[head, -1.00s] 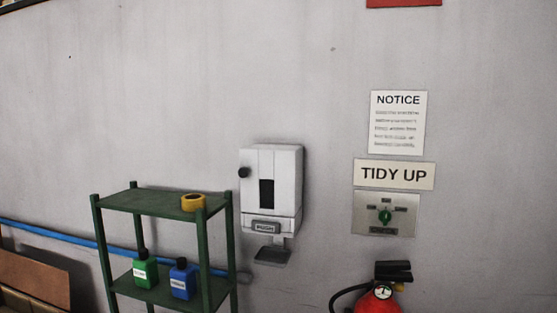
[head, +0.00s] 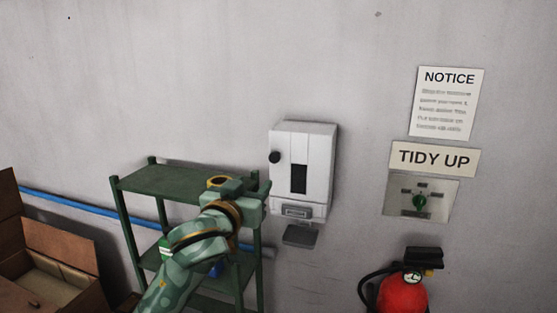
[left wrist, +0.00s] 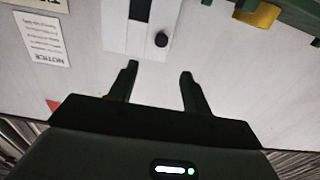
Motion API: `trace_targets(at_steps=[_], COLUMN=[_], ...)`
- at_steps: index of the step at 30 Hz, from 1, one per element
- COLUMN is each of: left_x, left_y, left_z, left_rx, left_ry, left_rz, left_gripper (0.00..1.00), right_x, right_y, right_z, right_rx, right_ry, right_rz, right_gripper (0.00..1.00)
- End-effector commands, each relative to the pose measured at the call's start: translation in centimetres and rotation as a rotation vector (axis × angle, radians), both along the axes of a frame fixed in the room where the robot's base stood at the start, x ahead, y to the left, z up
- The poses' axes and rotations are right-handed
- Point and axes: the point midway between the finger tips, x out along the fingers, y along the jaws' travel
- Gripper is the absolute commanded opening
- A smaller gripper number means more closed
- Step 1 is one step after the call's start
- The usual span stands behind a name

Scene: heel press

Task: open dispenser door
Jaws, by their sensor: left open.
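The white dispenser (head: 313,165) hangs on the grey wall. Its front door is shut, with a dark window and a black round knob (head: 275,157) at its left edge. The dispenser also shows upside down at the top of the left wrist view (left wrist: 133,45), with the knob (left wrist: 161,40) just beyond my fingertips. My left gripper (head: 258,188) is in front of the shelf, left of and a little below the knob. In the left wrist view my left gripper (left wrist: 158,70) is open and empty, its two fingers apart. My right gripper is not in view.
A green shelf (head: 165,180) stands left of the dispenser, with a yellow tape roll (head: 219,182) on top and bottles partly hidden behind my arm. A red fire extinguisher (head: 403,293) stands at lower right. An open cardboard box (head: 60,262) is at lower left.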

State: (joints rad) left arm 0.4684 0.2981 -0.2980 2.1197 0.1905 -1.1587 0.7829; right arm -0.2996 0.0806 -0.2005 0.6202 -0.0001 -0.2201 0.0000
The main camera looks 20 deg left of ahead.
Motion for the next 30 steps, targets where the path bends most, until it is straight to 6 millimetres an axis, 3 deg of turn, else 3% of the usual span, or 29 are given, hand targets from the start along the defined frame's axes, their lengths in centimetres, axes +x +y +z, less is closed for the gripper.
trace_targets(at_steps=[15, 21, 30], left_x=[12.0, 14.5, 15.2], left_y=[-0.3, -0.4, -0.5], left_z=[0.2, 0.1, 0.0], left_rx=[0.003, 0.003, 0.003], left_ry=[0.000, 0.000, -0.001], left_rz=[0.002, 0.001, 0.000], left_gripper=[0.49, 0.49, 0.49], right_x=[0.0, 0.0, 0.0], right_y=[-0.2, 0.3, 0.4], right_z=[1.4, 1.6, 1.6], right_rx=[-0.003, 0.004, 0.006], right_ry=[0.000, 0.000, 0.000], right_rz=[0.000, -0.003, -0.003], right_gripper=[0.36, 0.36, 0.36])
